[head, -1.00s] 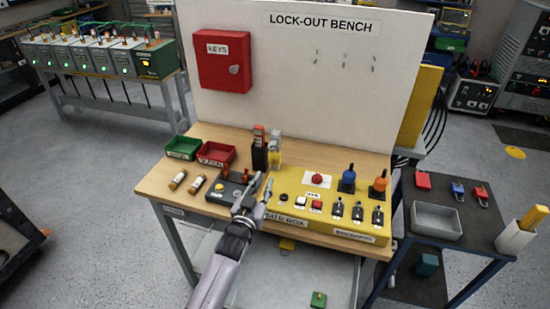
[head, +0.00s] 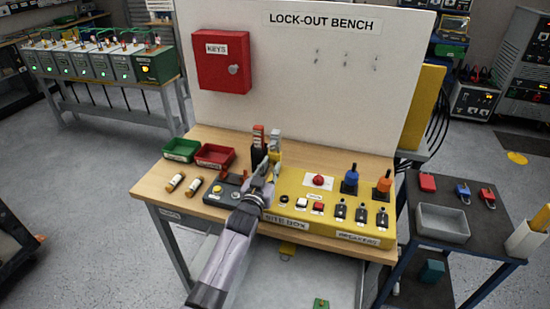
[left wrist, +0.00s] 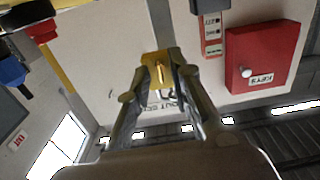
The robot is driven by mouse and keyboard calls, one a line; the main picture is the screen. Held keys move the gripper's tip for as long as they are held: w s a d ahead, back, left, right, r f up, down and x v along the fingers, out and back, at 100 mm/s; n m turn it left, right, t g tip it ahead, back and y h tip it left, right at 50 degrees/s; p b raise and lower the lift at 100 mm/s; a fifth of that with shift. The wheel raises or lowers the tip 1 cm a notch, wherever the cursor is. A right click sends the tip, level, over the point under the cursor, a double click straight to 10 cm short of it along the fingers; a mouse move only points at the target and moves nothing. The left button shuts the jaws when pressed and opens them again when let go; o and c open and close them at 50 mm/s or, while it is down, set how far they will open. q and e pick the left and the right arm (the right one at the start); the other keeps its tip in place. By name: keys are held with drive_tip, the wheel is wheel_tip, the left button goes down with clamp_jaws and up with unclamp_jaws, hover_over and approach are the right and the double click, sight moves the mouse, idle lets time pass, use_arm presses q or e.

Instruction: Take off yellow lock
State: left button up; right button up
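The yellow lock (head: 276,154) sits at the back of the bench, below a grey upright part and beside a black and red upright part (head: 258,146). My left gripper (head: 268,172) reaches up to it from the front. In the left wrist view, the yellow lock (left wrist: 157,68) lies between the two fingertips of my left gripper (left wrist: 159,76), one on each side. I cannot tell whether the fingers are pressing on it. My right gripper is not in view.
The yellow site box (head: 290,216) with switches and breakers is right of my left arm. A green tray (head: 181,149) and a red tray (head: 214,154) stand left. A red key cabinet (head: 222,62) hangs on the back panel. A side table (head: 425,184) holds padlocks and a grey bin (head: 442,222).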

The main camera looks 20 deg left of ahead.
use_arm(q)
clamp_jaws()
drive_tip(key=m, duration=0.2)
drive_tip(key=shift+m, duration=0.4)
drive_tip(key=m, duration=0.4)
drive_tip(key=shift+o, duration=0.6)
unclamp_jaws()
drive_tip(key=shift+s, duration=0.15)
